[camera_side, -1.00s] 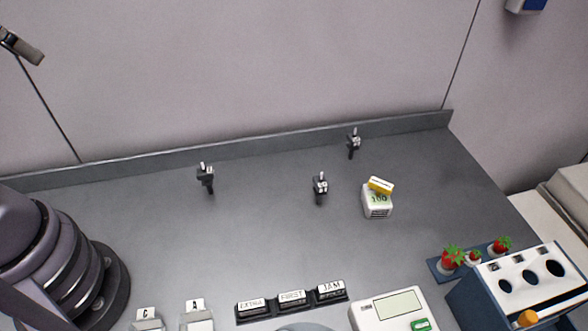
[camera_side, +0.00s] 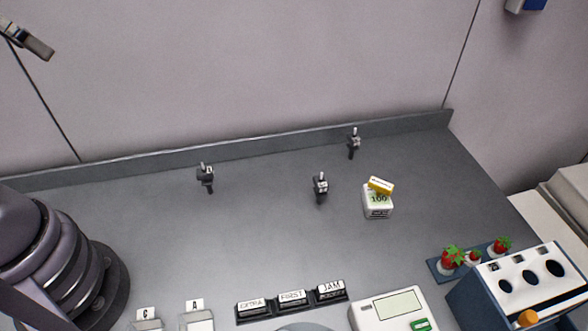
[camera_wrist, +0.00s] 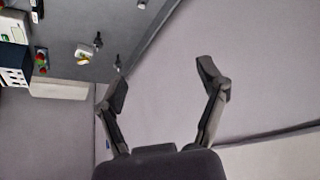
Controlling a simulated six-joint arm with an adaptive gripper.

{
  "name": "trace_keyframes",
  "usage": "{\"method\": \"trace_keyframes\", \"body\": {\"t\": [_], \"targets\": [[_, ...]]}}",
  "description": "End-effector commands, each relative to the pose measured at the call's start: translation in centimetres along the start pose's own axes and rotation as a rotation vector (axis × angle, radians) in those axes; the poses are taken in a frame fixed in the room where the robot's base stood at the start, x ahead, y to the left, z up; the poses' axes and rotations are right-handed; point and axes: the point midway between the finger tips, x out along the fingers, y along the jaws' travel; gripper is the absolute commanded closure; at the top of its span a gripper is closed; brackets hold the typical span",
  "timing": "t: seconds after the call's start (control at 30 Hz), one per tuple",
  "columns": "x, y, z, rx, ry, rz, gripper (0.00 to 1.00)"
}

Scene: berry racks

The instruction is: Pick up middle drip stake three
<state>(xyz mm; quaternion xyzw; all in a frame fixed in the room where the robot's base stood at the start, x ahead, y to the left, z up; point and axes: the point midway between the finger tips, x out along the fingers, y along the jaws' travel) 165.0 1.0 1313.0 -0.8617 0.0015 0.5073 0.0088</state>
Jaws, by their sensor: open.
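Three small dark drip stakes with pale tips stand apart on the grey bench: one at left (camera_side: 206,178), one in the middle (camera_side: 320,187), and one near the back ledge (camera_side: 354,143). Their markings are too small to read. Two stakes also show small in the wrist view, one higher (camera_wrist: 98,41) and one lower (camera_wrist: 118,63). My gripper (camera_wrist: 162,72) is open and empty, with its fingers spread wide against the wall. In the side view only part of it (camera_side: 30,42) shows at the upper left, high above the bench and far from the stakes.
A white box with a yellow top (camera_side: 378,203) stands right of the middle stake. Black labelled bins (camera_side: 291,300), a white device (camera_side: 392,310) and a blue-and-white rack (camera_side: 525,280) with strawberries (camera_side: 453,257) beside it line the front. A low ledge (camera_side: 270,141) runs along the back.

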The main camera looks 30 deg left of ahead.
Motion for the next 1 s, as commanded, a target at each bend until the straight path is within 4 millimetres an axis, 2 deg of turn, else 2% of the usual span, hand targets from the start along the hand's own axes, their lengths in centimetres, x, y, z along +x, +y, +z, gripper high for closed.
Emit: {"method": "trace_keyframes", "body": {"t": [0.17, 0.3, 0.4, 0.5, 0.63, 0.73, 0.9, 1.0], "targets": [[4.9, 0.0, -5.5, 0.107, 0.061, -0.019, 0.28], [11.0, 1.2, -10.2, 0.243, 0.148, -0.008, 0.28], [15.6, 2.9, -12.6, 0.340, 0.216, 0.024, 0.28], [20.2, 5.1, -13.8, 0.430, 0.284, 0.078, 0.28], [25.8, 8.5, -13.7, 0.524, 0.376, 0.175, 0.28], [29.6, 11.2, -12.4, 0.571, 0.447, 0.266, 0.28], [34.5, 15.4, -8.2, 0.591, 0.567, 0.434, 0.28], [36.1, 17.1, -5.5, 0.567, 0.629, 0.518, 0.28]]}}
